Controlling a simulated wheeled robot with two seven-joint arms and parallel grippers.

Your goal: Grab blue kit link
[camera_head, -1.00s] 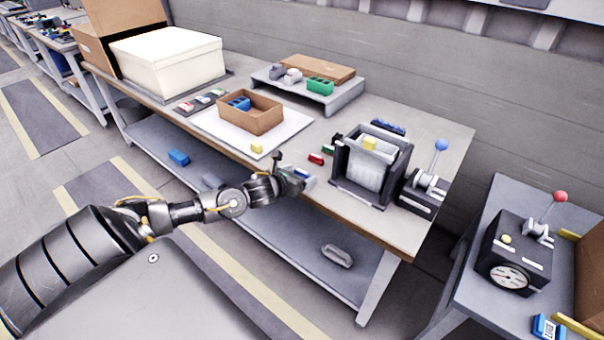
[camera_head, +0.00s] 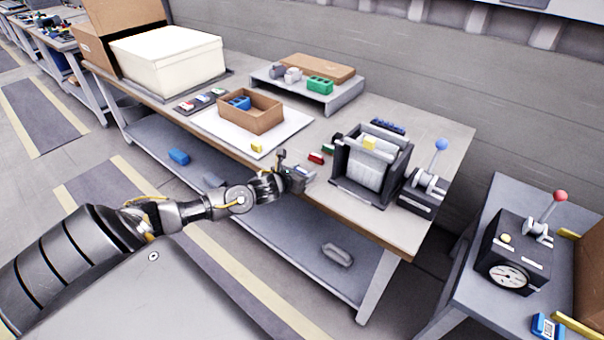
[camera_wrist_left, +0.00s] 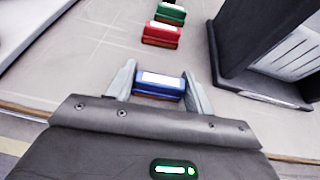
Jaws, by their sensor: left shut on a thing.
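The blue kit link (camera_wrist_left: 160,86), a small blue block with a white top label, is in the left wrist view between the two fingers of my left gripper (camera_wrist_left: 160,88). The gripper is shut on it near the table's front edge. In the head view my left gripper (camera_head: 301,175) is at the table's front edge, and it hides most of the blue link there. My right gripper is not in view.
A red link (camera_wrist_left: 162,34) and a green link (camera_wrist_left: 171,13) lie just beyond. A dark-framed machine (camera_head: 368,170) stands close on the right. A cardboard box (camera_head: 250,113) with blue parts sits on a white mat (camera_head: 205,121); a yellow block (camera_head: 257,147) lies on the mat's near corner.

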